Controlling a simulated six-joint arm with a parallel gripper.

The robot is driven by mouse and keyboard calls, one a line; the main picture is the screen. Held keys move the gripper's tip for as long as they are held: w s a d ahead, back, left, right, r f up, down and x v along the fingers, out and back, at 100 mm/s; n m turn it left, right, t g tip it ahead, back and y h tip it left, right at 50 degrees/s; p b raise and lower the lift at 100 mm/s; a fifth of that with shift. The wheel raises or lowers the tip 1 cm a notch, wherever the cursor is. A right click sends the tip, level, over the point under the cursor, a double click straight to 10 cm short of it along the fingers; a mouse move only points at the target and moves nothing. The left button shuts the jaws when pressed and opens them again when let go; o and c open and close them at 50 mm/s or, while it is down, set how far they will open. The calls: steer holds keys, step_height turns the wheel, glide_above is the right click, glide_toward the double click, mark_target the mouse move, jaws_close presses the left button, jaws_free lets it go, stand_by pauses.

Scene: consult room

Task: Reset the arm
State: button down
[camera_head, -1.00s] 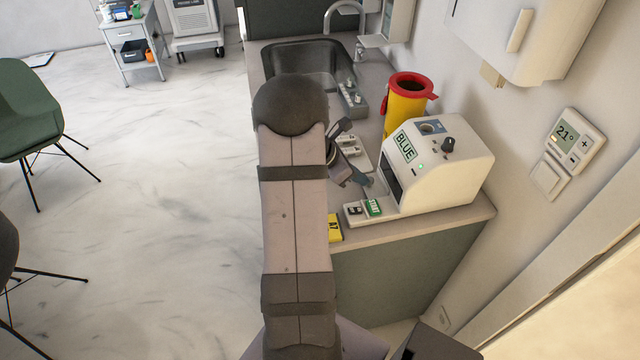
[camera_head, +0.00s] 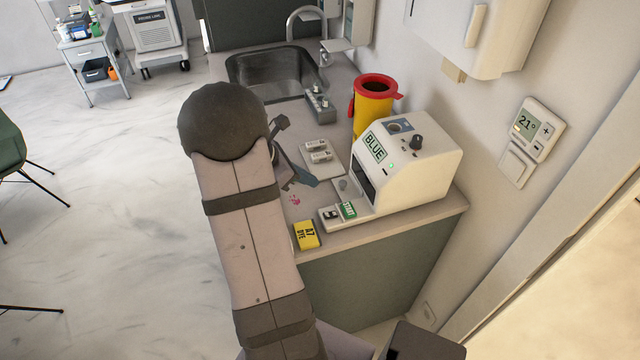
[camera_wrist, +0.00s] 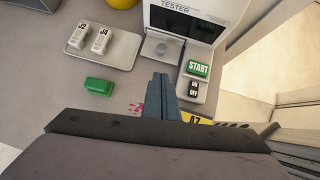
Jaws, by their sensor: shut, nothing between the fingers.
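My gripper (camera_head: 312,181) is shut and empty, with its blue-grey fingers together. It hangs over the counter (camera_head: 340,246), left of the white tester (camera_head: 425,165) labelled BLUE. In the wrist view the closed fingertips (camera_wrist: 160,78) point toward the tester (camera_wrist: 188,22), left of its green START button (camera_wrist: 198,69). I cannot tell how high they are above the counter. My arm crosses the middle of the head view and hides part of the counter.
A yellow A7 box (camera_head: 306,235) lies near the counter's front edge. A tray (camera_wrist: 75,47) holds J2 and J4 pieces. A green block (camera_wrist: 98,87) lies left of the fingers. A yellow-red bin (camera_head: 373,105) stands behind the tester. Pink marks (camera_head: 294,199) show on the counter.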

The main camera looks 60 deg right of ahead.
steer(key=shift+b+v, duration=0.35)
steer(key=shift+v, duration=2.2)
steer(key=w+a+f+m+t+y+b, duration=0.15)
steer(key=w+a, duration=0.25)
steer(key=a, duration=0.4)
steer(key=w+a+f+m+t, duration=0.1)
steer(key=w+a+m+t, duration=0.1)
steer(key=w+a, duration=0.35)
steer(key=s+a+f+m+y, duration=0.1)
steer(key=s+a+m, duration=0.1)
steer(key=a, duration=0.6)
steer(key=s+a+f+m+t+y+p, duration=0.1)
steer(key=s+a+m+y, duration=0.1)
steer(key=a, duration=0.6)
steer(key=s+a+f+m+y, duration=0.1)
steer(key=s+a+m+y, duration=0.1)
steer(key=a, duration=0.7)
steer(key=shift+s+f+m, duration=0.4)
steer(key=shift+s+m, duration=0.25)
steer(key=shift+s, duration=0.45)
